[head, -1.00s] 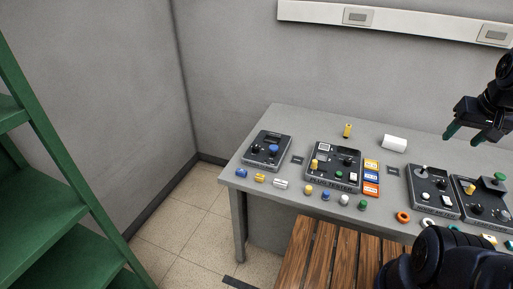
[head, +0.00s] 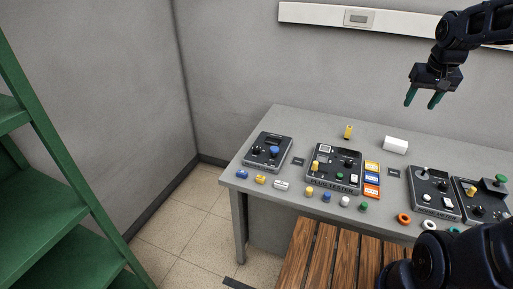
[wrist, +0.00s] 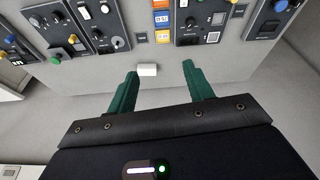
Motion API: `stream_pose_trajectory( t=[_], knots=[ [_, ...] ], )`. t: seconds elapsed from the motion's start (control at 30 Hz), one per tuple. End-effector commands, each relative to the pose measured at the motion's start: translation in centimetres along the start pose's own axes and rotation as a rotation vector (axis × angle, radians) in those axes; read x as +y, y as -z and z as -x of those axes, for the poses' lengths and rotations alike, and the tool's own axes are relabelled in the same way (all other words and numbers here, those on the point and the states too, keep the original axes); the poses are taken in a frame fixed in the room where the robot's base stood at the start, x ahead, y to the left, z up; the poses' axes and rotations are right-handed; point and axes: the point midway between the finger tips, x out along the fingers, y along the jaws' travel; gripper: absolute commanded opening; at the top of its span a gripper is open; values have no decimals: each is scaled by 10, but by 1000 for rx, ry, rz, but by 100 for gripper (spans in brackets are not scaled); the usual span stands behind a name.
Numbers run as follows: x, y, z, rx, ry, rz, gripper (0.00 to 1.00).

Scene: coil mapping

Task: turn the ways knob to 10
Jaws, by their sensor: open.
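My gripper (head: 421,103) is open and empty, high over the back right of the table, apart from everything on it. In the wrist view its green fingers (wrist: 160,72) spread wide. Several dark consoles stand on the table: a left one (head: 266,141) with black knobs and a blue knob (head: 274,150), a middle one (head: 333,180) marked as a plug tester, and two at the right (head: 433,186) (head: 487,199). Black knobs show on them. The small labels are unreadable, so I cannot tell which knob is the ways knob or where it points.
A white block (head: 395,145) and a yellow cylinder (head: 348,131) stand at the table's back. Small coloured plugs and rings line the front edge. A wooden slatted bench (head: 320,250) is in front, a green shelf (head: 45,200) at the left. The air above the table's left half is clear.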

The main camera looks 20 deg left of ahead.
Motion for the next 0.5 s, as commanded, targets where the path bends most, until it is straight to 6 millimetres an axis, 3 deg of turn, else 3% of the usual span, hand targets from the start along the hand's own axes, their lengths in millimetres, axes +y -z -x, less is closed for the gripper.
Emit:
stream_pose_trajectory(
  t=[0.2,0.5],
  knots=[
    [-53,49,-23,-42,11,63,52],
    [-140,100,-65,-95,29,142,52]
  ],
)
